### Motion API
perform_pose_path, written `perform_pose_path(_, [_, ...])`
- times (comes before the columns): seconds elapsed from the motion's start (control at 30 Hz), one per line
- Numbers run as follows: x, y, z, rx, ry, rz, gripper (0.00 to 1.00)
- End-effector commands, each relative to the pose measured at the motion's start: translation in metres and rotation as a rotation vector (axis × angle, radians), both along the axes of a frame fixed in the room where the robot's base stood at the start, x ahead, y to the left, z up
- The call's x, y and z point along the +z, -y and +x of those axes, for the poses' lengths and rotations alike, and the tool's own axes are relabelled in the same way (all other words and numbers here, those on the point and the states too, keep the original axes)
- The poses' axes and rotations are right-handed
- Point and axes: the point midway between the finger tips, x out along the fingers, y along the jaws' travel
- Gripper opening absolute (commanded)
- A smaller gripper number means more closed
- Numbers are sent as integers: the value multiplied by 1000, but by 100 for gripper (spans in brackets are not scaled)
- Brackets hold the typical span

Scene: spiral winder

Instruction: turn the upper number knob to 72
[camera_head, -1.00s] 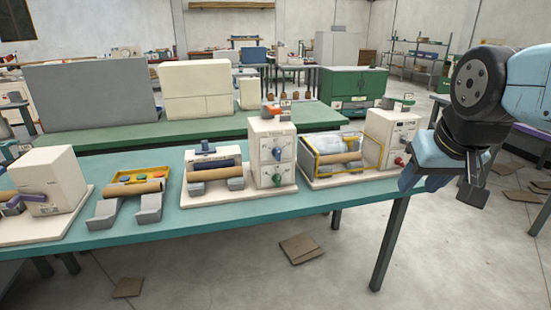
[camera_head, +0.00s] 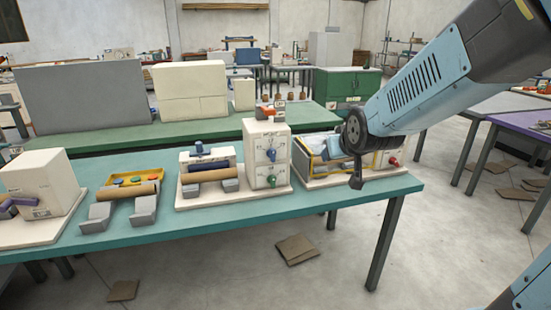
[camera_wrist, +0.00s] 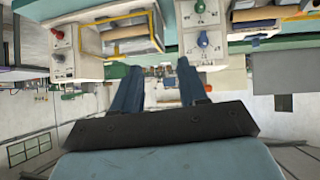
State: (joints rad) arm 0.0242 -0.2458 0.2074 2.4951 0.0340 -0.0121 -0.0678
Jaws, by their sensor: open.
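A cream box (camera_head: 281,135) stands on the middle machine. Its front has an upper blue knob (camera_head: 272,155) and a lower green knob (camera_head: 271,181); the dial numbers are too small to read. The wrist view is upside down: the blue knob (camera_wrist: 203,39) shows beyond the right fingertip, with the green knob (camera_wrist: 199,6) above it in the picture. My gripper (camera_wrist: 158,72) is open and empty, apart from both knobs. In the head view it is right of the box, partly hidden by my wrist.
A second machine at the right has a red knob (camera_head: 393,161); my arm hides part of it. A cardboard roll (camera_head: 208,175) lies beside the middle box. A yellow tray (camera_head: 110,182) and grey blocks (camera_head: 145,209) are further left. Free space lies before the teal table (camera_head: 240,218).

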Motion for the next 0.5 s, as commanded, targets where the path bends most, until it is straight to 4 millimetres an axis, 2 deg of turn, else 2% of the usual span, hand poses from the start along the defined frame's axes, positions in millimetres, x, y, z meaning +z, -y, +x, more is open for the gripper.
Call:
perform_pose_path(0.03, [-10, -7, 13, 15, 22, 4, 43])
perform_pose_path(0.2, [-33, -33, 50, 61, 131, 27, 43])
perform_pose_path(0.5, [-76, -77, 93, 119, 322, 91, 43])
